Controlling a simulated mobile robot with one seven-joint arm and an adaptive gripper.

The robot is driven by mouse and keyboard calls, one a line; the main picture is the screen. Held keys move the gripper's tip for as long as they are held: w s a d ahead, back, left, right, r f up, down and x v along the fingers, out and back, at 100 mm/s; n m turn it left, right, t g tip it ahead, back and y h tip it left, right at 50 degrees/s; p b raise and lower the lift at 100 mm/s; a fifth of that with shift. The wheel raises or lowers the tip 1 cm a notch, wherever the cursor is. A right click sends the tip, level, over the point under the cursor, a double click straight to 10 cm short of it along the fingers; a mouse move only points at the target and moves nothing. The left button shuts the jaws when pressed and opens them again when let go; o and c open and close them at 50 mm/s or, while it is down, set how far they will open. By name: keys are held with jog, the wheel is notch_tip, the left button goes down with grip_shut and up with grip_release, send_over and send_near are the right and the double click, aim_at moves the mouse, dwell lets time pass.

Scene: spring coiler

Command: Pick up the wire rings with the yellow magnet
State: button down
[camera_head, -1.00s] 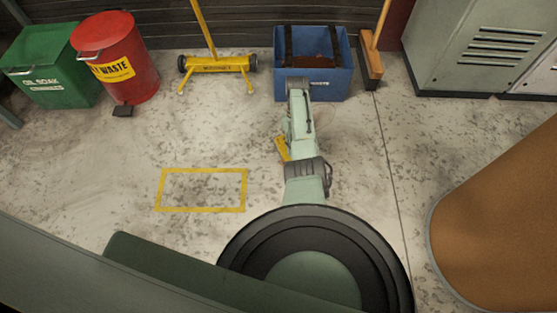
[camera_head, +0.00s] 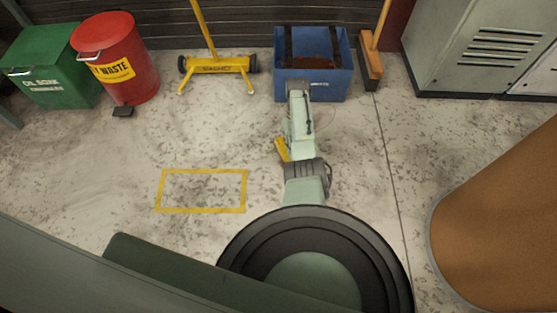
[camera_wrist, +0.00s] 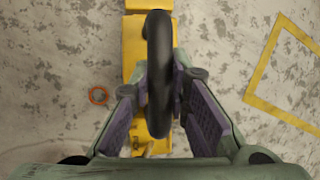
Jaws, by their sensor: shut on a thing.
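My gripper (camera_wrist: 160,105) is shut on the black handle (camera_wrist: 159,60) of a yellow block-shaped tool, apparently the hand magnet (camera_wrist: 134,60). The magnet lies below the handle, over the concrete floor. In the head view, only a yellow edge of the magnet (camera_head: 282,150) shows left of my arm, which hides the rest and my fingers. One small orange-red wire ring (camera_wrist: 98,95) lies on the floor left of the magnet in the wrist view. Whether any ring clings to the magnet's underside is hidden.
A blue waste bin (camera_head: 314,84) stands beyond my arm. A wheeled yellow magnet sweeper (camera_head: 217,65), red waste can (camera_head: 118,60) and green bin (camera_head: 50,65) stand along the back. An empty yellow floor rectangle (camera_head: 202,171) lies left. A broom (camera_head: 372,65) and cabinet (camera_head: 470,50) stand right.

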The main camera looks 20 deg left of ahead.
jog(key=shift+r+p, duration=4.15)
jog(key=shift+r, duration=0.4)
jog(key=shift+w, duration=0.1)
